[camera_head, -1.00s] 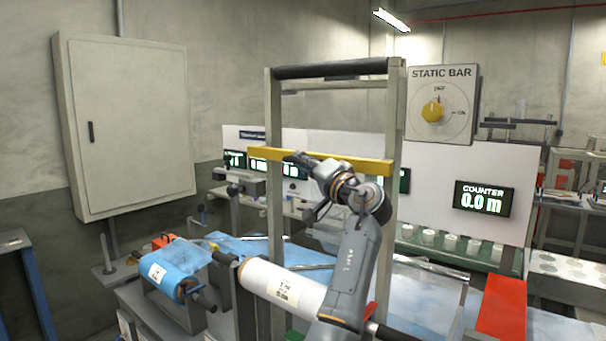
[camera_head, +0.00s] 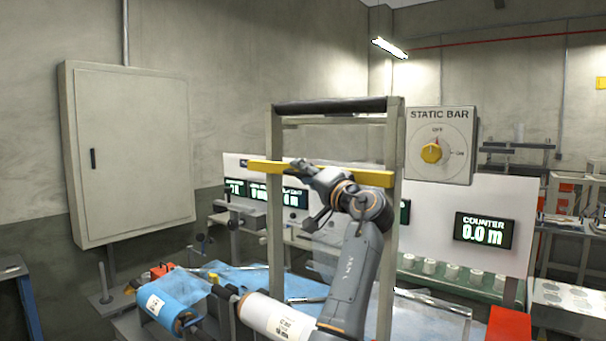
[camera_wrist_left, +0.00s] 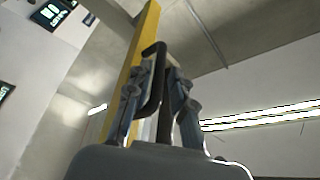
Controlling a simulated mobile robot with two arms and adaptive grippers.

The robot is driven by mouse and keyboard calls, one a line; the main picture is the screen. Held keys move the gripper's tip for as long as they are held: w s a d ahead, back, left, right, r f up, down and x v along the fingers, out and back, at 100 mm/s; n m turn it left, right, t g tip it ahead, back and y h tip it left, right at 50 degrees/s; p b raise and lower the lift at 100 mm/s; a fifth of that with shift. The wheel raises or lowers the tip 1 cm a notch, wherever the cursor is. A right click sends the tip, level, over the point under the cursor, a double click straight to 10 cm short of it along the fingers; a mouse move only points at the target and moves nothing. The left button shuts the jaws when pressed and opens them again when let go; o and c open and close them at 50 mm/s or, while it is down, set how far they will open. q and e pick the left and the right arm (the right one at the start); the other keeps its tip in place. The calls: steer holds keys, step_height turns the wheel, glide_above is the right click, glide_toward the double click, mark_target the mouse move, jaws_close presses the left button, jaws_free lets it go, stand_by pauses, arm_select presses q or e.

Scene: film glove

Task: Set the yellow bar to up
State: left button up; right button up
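The yellow bar (camera_head: 265,168) runs across the two uprights of a grey frame, below its dark top roller. It crosses the left part of the wrist view (camera_wrist_left: 149,25). A black looped handle (camera_wrist_left: 161,47) shows beside the bar in that view. My left gripper (camera_head: 300,166) is at the middle of the bar in the head view. Its fingers (camera_wrist_left: 159,72) are on both sides of the handle in the wrist view, shut on it. The gripper and wrist hide part of the bar. My right gripper is not in view.
The frame's dark top roller (camera_head: 335,105) is above the bar, with clear space between. A static bar dial (camera_head: 431,153) is at the right. A white roll (camera_head: 275,318) and a blue roll (camera_head: 172,300) lie below, and a counter display (camera_head: 484,231) stands behind.

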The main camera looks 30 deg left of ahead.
arm_select(q)
steer(key=shift+d, duration=0.2)
steer(key=v, duration=1.1)
steer(key=shift+d, duration=0.25)
steer(key=shift+s+f, duration=0.15)
